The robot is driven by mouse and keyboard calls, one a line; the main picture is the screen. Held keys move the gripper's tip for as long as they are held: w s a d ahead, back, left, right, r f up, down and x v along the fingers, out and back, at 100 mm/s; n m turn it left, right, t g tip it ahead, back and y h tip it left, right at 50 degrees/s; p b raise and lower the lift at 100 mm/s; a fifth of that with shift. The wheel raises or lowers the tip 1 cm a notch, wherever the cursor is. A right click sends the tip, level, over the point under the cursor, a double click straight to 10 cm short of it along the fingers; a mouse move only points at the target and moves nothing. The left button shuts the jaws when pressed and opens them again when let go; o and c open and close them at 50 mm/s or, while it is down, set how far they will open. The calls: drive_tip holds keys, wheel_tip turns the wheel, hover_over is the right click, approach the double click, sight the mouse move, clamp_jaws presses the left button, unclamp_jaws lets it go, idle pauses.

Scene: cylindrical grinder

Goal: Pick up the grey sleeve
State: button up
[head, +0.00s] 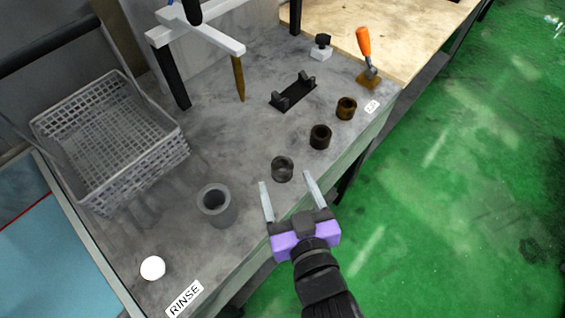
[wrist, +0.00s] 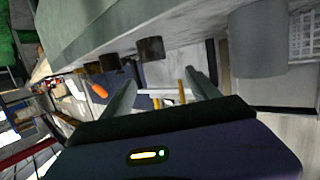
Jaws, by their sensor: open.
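A small dark-grey sleeve (head: 282,170) stands upright on the grey bench top. A larger, lighter grey hollow cylinder (head: 216,207) stands to its left; it also shows in the wrist view (wrist: 258,42). I cannot tell for sure which one the task calls the grey sleeve. My gripper (head: 286,178) is open and empty at the bench's front edge. In the head view its fingertips lie on either side of the small sleeve's near side, with no contact visible.
A dark sleeve (head: 320,137) and a brown sleeve (head: 346,108) stand to the right along the front edge. A black holder (head: 293,92) and orange-handled tool (head: 364,45) stand farther back.

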sight(282, 161)
drive_tip(key=shift+w+a+r+m+h, duration=0.15)
drive_tip(key=shift+w+a+r+h, duration=0.1)
drive_tip(key=shift+w+a, duration=0.25)
drive_tip(key=shift+w+a+r+m+h, duration=0.15)
drive_tip(key=shift+w+a+r+h, duration=0.15)
drive_tip(key=shift+w, duration=0.25)
drive_tip(key=shift+w+d+f+m+g+h, duration=0.15)
drive_tip(key=shift+w+f+m+g+h, duration=0.45)
drive_tip(key=shift+f+m+h, duration=0.15)
drive_tip(key=shift+d+f+m+h, duration=0.25)
drive_tip(key=shift+d+f+h, duration=0.1)
drive_tip(key=shift+f+h, duration=0.05)
drive_tip(key=shift+a+f+p+x, duration=0.15)
drive_tip(key=shift+p+x, duration=0.35)
drive_tip(key=shift+x, duration=1.45)
drive_tip(key=shift+a+f+p+x, duration=0.15)
drive_tip(key=shift+p+x, duration=0.3)
drive_tip(key=shift+x, duration=1.5)
drive_tip(key=shift+s+d+r, duration=0.1)
drive_tip(key=shift+s, duration=0.05)
clamp_jaws()
